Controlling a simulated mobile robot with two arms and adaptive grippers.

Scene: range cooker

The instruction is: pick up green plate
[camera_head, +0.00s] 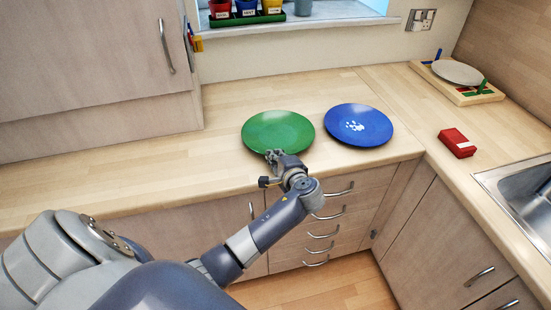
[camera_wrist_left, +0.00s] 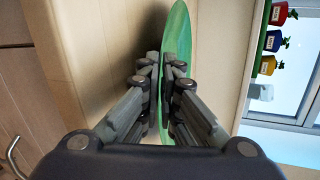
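The green plate (camera_head: 279,128) is at the back counter, left of the blue plate. My left gripper (camera_head: 275,158) is at its near rim. In the left wrist view the green plate (camera_wrist_left: 180,35) shows nearly edge-on, with its rim between the fingers of my left gripper (camera_wrist_left: 161,80). The fingers are close together on the rim, one on each side. I cannot tell whether the plate rests fully on the counter or is slightly raised. My right gripper is not in view.
A blue plate (camera_head: 358,125) with a white pattern lies just right of the green one. A red box (camera_head: 457,142), a sink (camera_head: 525,200) and a rack with a pale plate (camera_head: 458,72) are farther right. The counter (camera_head: 120,175) at left is clear.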

